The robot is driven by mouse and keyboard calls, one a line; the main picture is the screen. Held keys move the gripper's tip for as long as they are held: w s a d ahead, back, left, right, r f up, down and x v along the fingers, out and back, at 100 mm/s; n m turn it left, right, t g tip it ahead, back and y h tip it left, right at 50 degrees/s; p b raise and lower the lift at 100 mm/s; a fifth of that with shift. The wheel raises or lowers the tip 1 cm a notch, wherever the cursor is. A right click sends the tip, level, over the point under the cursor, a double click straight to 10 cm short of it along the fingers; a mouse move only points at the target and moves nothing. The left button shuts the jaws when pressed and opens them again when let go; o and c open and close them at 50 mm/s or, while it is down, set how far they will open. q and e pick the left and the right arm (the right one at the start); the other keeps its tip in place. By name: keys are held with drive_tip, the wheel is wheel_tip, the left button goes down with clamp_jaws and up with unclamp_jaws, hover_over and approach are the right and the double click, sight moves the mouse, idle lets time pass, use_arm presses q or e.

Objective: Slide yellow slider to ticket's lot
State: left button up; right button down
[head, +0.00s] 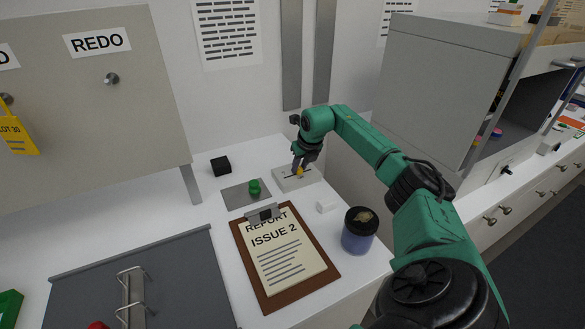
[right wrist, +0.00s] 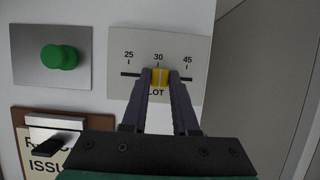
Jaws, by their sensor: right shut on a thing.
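The yellow slider (right wrist: 160,78) sits on a pale scale plate (right wrist: 188,84) marked 25, 30 and 45 with the word LOT below. It stands at the 30 mark. In the head view the slider (head: 300,171) shows small at the gripper's tip on the plate (head: 290,184). My right gripper (right wrist: 160,74) is shut on the slider, one finger on each side. The yellow ticket (head: 17,135) hangs from a knob on the upright board at the far left and reads LOT 30. My left gripper is not in view.
A green knob (head: 254,187) on a grey plate is left of the scale. A clipboard (head: 240,236) reads REPORT ISSUE 2. A grey cabinet (head: 440,85) is at the right.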

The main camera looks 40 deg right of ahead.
drive_tip(key=shift+r, duration=0.1)
drive_tip(key=c, duration=0.7)
unclamp_jaws()
drive_tip(key=shift+a, duration=0.15)
drive_tip(key=b+v, duration=0.2)
drive_tip(key=v, duration=1.2)
drive_tip(key=shift+r, duration=0.25)
